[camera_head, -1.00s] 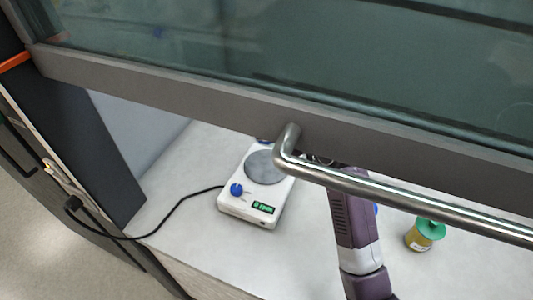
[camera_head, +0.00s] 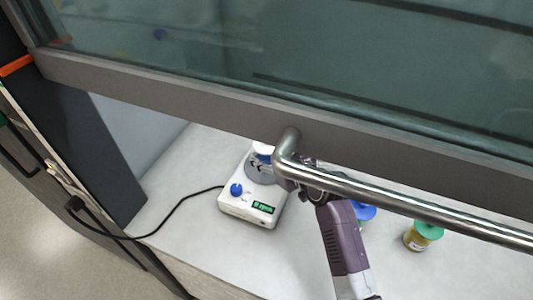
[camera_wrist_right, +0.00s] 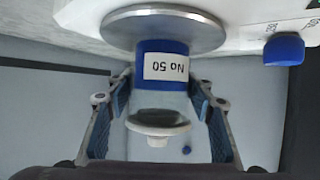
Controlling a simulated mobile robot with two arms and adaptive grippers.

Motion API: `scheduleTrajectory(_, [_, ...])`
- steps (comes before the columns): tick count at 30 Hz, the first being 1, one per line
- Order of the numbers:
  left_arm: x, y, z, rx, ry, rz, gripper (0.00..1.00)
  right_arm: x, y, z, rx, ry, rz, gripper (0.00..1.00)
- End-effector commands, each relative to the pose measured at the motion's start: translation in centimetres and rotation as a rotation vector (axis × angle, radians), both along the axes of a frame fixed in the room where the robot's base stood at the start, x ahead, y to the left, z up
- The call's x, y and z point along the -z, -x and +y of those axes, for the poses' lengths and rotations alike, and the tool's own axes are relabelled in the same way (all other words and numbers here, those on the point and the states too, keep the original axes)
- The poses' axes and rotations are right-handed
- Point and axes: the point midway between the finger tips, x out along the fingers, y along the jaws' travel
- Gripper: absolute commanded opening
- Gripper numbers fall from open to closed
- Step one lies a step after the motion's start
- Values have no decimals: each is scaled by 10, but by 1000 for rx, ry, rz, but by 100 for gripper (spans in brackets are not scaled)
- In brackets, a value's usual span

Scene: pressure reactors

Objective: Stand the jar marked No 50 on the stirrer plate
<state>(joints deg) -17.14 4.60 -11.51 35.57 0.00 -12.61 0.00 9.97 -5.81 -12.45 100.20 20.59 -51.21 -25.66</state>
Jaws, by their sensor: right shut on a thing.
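The jar marked No 50 (camera_wrist_right: 163,67) has a blue lower part with a white label, a clear upper part and a pale round lid. The right wrist view shows it inverted, between the fingers of my right gripper (camera_wrist_right: 163,105), which is shut on it. Its blue end is at the round metal disc of the stirrer plate (camera_wrist_right: 200,30); I cannot tell whether it touches. In the head view the stirrer plate (camera_head: 250,205) is a white box with a blue knob and green display; my right gripper (camera_head: 272,168) reaches over its disc, partly behind the handle. My left gripper is not in view.
A raised sash (camera_head: 300,130) with a steel bar handle (camera_head: 400,195) crosses above the worktop (camera_head: 190,225). A blue-topped jar (camera_head: 364,212), partly hidden by my arm, and a green-lidded jar (camera_head: 421,237) stand at the right. A black cable (camera_head: 165,222) runs left from the stirrer.

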Motion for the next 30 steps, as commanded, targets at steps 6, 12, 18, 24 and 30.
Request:
scheduleTrajectory(6, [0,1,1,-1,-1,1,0,1,0,0,0,0,0,62])
scheduleTrajectory(12, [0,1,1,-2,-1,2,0,1,0,0,0,0,0,66])
scheduleTrajectory(18, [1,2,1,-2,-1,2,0,-1,2,-2,1,0,0,66])
scheduleTrajectory(24, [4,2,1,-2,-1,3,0,-11,21,-14,0,3,-2,66])
scheduleTrajectory(30, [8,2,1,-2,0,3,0,-29,51,-34,0,2,-3,66])
